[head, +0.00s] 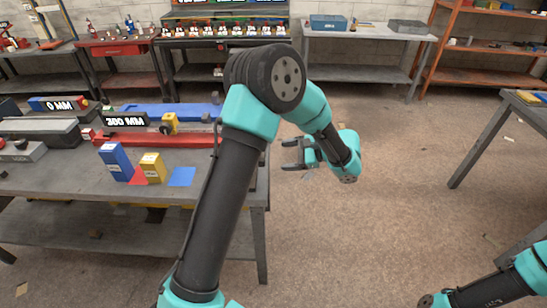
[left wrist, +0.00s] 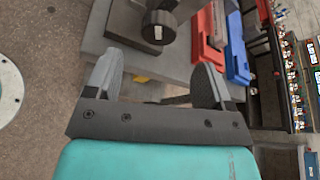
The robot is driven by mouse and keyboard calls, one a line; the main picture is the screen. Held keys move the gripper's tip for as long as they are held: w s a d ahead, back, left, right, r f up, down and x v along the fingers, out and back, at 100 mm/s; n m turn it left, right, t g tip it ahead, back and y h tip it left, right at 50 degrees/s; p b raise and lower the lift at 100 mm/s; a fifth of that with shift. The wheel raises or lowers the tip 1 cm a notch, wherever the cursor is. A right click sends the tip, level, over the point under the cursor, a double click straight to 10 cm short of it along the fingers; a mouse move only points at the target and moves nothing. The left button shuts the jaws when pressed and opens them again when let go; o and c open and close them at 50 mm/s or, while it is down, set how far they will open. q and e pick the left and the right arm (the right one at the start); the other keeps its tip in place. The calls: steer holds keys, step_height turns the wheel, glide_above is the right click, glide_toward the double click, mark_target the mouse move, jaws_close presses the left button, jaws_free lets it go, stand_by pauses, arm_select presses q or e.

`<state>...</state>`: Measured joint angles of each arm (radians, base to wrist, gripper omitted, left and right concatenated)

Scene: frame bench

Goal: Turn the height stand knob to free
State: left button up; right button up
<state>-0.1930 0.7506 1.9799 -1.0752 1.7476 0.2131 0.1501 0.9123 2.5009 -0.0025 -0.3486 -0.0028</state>
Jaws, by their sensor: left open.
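A dark round knob (left wrist: 158,27) with a small pale mark on its face shows at the top of the left wrist view. It sits on a dark grey part and looks like the height stand knob; I cannot read its setting. In the head view my left arm covers that part of the bench, and I cannot make the knob out. My left gripper (head: 289,155) is open and empty, beyond the bench's right edge, with its fingers toward the bench. In the left wrist view its open fingers (left wrist: 158,70) are below the knob and apart from it. My right gripper is out of frame.
The grey bench (head: 75,182) holds a blue block (head: 115,162), a yellow block (head: 153,168), a red bar (head: 185,140), a "300 MM" sign (head: 125,119) and a "0 MM" sign (head: 57,103).

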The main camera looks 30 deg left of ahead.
arm_select(q)
steer(key=v, duration=0.7)
steer(key=shift+d+r, duration=0.15)
steer(key=shift+d, duration=0.15)
steer(key=shift+w, duration=0.1)
